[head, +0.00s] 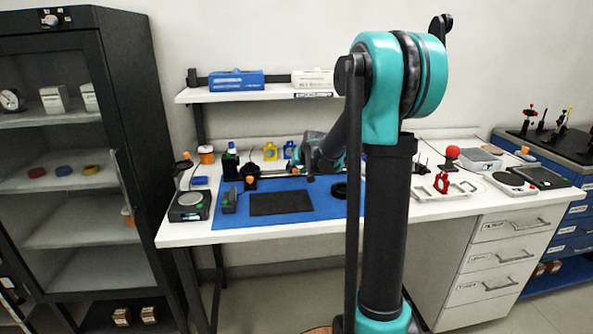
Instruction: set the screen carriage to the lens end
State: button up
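A thin rail (280,177) runs along the back of the blue mat. A black upright piece with an orange knob (250,183) stands at its left end; it may be a carriage, but I cannot tell whether it is the screen or the lens. My gripper (311,178) is small and dark, over the rail's right part at the end of my teal and black arm. I cannot see whether its fingers are open or shut, or whether it touches anything. My arm hides the rail's right side.
The blue mat (225,216) bears a black plate (281,202), a grey box (229,201) and a black ring (340,190). A small device (189,207) stands left of the mat. A red clamp-like part (441,183) lies right. A shelf (256,97) hangs above; a black cabinet (100,28) stands left.

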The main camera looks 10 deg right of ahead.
grip_shut()
dwell(0.3)
jog(key=a, duration=1)
jog(key=shift+a, duration=0.4)
grip_release()
jog(key=shift+s, duration=0.1)
